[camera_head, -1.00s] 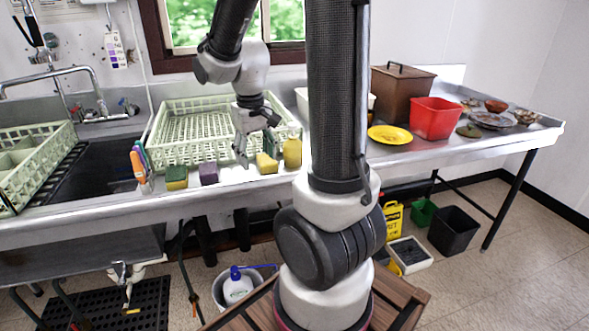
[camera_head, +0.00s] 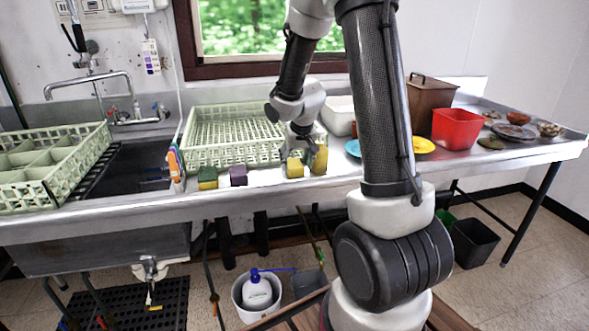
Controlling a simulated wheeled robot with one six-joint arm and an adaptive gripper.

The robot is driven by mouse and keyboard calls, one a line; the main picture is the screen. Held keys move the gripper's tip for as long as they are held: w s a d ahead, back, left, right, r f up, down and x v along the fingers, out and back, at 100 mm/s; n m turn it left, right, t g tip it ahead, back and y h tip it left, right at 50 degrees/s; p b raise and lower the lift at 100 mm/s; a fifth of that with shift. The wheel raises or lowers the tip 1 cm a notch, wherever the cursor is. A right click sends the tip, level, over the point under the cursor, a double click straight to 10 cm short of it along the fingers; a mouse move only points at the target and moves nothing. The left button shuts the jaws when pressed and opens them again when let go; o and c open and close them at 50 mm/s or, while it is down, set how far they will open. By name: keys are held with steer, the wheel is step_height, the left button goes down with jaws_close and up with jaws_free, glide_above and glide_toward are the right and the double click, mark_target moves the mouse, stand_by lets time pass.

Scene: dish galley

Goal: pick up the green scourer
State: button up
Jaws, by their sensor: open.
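A block with a dark green upper part and a yellow lower part (camera_head: 207,178) stands near the counter's front edge, left of a purple block (camera_head: 238,175). Another small yellow block with an olive-green tint (camera_head: 294,169) stands further right; I cannot tell for sure which block is the green scourer. My gripper (camera_head: 299,160) is open and points down at this right-hand block, close to it. I cannot tell whether the fingers touch it. A yellow upright item (camera_head: 319,161) stands just right of my gripper.
A pale green dish rack (camera_head: 190,152) stands behind the blocks. An orange-topped item (camera_head: 175,165) stands left of them, by the sink (camera_head: 130,172). A blue dish (camera_head: 353,148), yellow plate (camera_head: 423,145) and red tub (camera_head: 457,128) are to the right.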

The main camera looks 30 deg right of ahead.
steer(key=shift+x, duration=1.3)
steer(key=c, duration=0.6)
steer(key=shift+s+a+r, duration=0.1)
steer(key=shift+s+r, duration=0.1)
